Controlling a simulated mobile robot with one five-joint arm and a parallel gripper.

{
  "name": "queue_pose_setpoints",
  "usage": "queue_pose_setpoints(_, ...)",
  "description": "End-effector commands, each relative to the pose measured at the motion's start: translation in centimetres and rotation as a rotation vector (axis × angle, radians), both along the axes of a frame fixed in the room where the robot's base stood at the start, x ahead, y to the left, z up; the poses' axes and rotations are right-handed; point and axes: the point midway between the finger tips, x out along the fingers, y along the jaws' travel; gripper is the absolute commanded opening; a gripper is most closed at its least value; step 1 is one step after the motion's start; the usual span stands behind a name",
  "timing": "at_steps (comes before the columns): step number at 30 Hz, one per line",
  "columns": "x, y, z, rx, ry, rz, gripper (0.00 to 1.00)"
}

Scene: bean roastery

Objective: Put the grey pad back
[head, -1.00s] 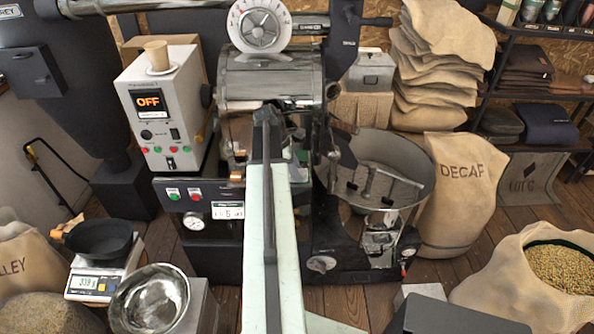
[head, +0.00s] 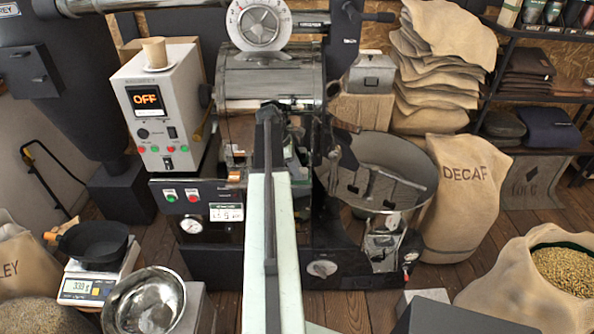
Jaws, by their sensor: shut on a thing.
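My pale green arm rises from the bottom middle of the head view, with a dark bar along it, and ends in front of the roaster. My gripper is not visible; the arm's far end hides whatever lies behind it. I cannot make out a grey pad for certain. A dark flat round item (head: 500,124) and a folded navy item (head: 547,123) lie on the right shelf, but I cannot tell that either is the pad.
The roaster (head: 270,72) stands straight ahead, with its round cooling tray (head: 418,158) to the right. A control box (head: 162,110) reads OFF. A scale (head: 82,289) and steel bowl (head: 145,300) are at lower left. The DECAF sack (head: 465,200) and an open bean sack (head: 500,275) fill the right.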

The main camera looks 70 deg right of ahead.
Motion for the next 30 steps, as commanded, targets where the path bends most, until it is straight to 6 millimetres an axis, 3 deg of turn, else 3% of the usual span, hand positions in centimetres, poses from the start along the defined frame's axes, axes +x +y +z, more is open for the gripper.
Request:
queue_pose_setpoints(1, 0.0, 0.0, -0.1, 0.0, 0.0, 0.0, 0.46)
queue_pose_setpoints(3, 0.0, 0.0, -0.1, 0.0, 0.0, 0.0, 0.62)
queue_pose_setpoints(12, 0.0, 0.0, 0.0, 0.0, 0.0, 0.0, 0.62)
queue_pose_setpoints(17, 0.2, 0.1, 1.0, 0.0, 0.0, 0.0, 0.62)
queue_pose_setpoints(30, 3.3, 1.2, 9.7, -0.001, 0.0, 0.001, 0.62)
